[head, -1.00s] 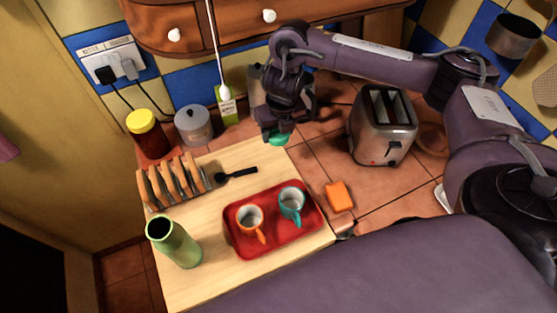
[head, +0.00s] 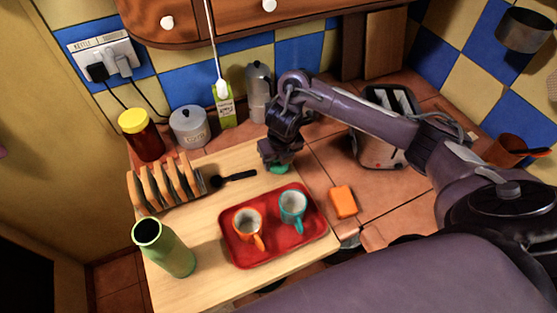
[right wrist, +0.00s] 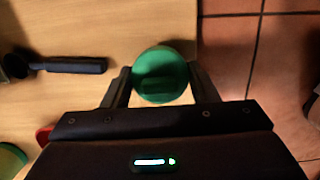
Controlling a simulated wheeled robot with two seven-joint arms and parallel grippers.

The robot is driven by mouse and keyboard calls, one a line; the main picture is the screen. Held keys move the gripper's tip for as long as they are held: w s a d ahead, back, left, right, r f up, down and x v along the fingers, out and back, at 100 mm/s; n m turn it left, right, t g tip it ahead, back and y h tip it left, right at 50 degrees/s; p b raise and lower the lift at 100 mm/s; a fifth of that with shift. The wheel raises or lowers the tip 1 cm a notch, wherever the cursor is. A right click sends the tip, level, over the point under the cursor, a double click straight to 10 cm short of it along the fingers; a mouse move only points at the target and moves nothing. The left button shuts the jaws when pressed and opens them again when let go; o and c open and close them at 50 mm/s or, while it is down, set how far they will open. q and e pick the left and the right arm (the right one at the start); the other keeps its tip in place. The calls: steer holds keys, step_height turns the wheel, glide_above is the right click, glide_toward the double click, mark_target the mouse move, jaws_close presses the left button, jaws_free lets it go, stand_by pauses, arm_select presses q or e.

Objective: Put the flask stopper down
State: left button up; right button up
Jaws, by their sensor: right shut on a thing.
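The green flask stopper (right wrist: 160,75) is between the two fingers of my right gripper (right wrist: 160,82), which is shut on it. In the head view my right gripper (head: 279,163) is low at the right edge of the wooden board (head: 205,270), and the stopper (head: 279,169) shows just below it. I cannot tell whether the stopper touches the board. The green flask (head: 165,248), open at the top, stands upright at the board's front left. My left gripper is not in view.
A red tray (head: 270,258) holds an orange cup (head: 248,224) and a teal cup (head: 293,207). A black spoon (head: 233,177) and a toast rack (head: 165,186) lie to the left. An orange sponge (head: 343,201) and a toaster (head: 375,150) are to the right.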

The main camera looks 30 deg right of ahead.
mark_target(281, 166)
steer(key=shift+f, duration=0.2)
steer(key=o, duration=0.9)
steer(key=shift+o, duration=0.2)
steer(key=shift+r, duration=0.15)
steer(key=shift+r, duration=0.4)
step_height(281, 166, up, 11)
steer(key=s+p, duration=0.2)
steer(key=p, duration=0.3)
